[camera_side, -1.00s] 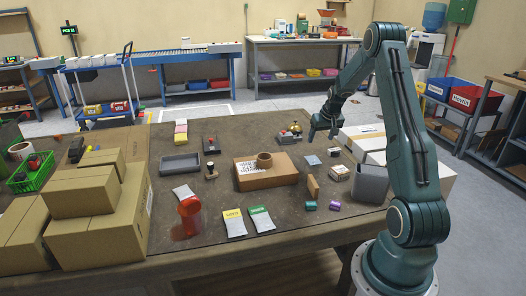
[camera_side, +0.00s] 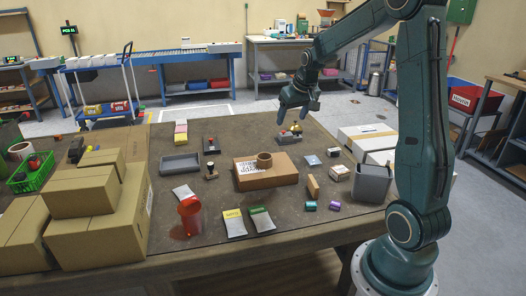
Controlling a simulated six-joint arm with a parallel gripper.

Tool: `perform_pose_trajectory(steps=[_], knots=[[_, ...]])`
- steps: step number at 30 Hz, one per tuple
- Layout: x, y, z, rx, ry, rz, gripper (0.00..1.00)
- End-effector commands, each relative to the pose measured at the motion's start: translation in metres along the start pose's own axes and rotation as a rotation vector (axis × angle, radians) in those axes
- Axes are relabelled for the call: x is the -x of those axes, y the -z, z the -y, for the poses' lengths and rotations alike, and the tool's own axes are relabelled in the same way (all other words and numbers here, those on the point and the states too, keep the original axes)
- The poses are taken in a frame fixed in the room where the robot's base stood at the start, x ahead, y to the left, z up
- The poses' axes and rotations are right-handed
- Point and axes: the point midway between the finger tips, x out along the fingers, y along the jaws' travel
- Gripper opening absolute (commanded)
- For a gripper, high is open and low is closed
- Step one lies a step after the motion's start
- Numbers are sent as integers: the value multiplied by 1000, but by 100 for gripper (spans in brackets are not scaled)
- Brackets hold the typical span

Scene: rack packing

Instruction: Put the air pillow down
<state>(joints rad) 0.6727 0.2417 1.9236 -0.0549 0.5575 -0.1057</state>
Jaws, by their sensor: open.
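I cannot tell for sure which thing is the air pillow. A small pale blue flat square (camera_side: 312,160) lies on the dark table mat right of the brown carton, and a whitish packet (camera_side: 184,192) lies at the left behind the red cup; either could be it. My gripper (camera_side: 293,119) is open, with nothing visible between its fingers.
Brown boxes (camera_side: 100,225) fill the left. A grey bin (camera_side: 372,184) and white boxes (camera_side: 362,137) stand at the right. A red cup (camera_side: 191,216) and two labelled packets (camera_side: 234,224) are near the front.

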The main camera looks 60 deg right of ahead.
Motion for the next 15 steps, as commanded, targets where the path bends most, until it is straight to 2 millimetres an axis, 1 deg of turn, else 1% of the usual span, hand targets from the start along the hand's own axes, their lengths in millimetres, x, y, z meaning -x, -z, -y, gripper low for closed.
perform_pose_trajectory(steps=[1, 6, 11, 15], knots=[[15, -5, 16, 24, 10, -8, 67], [56, -28, 57, 92, 40, -19, 67], [92, -58, 89, 157, 70, -29, 67], [119, -88, 112, 211, 97, -37, 67]])
